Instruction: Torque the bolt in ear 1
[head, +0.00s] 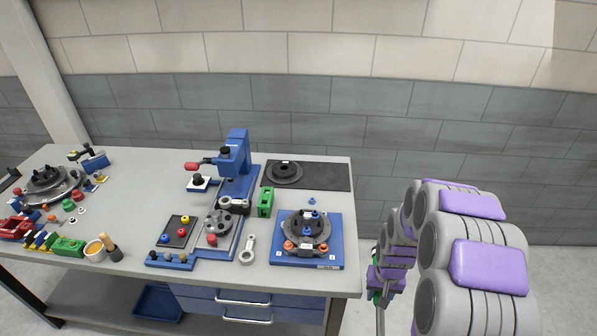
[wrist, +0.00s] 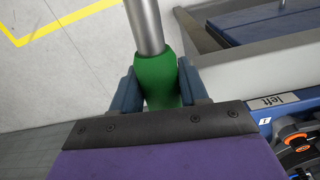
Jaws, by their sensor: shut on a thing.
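My gripper (head: 376,288) hangs beyond the bench's right end in the head view. It is shut on the green handle of a tool (wrist: 157,80), with the blue fingers on either side. The tool's grey metal shaft runs to the wrist view's top edge; its working end is out of view there. A dark round fixture (head: 306,231) with blue and orange parts sits on a blue base plate (head: 280,261) at the bench's front right. The wrist view shows a "1" tag (wrist: 265,121) and an orange ring (wrist: 298,151). I cannot tell which bolt is in ear 1.
A blue press (head: 236,155) stands at the bench's back middle. Several small parts crowd the left. The floor beside the bench's right end looks clear.

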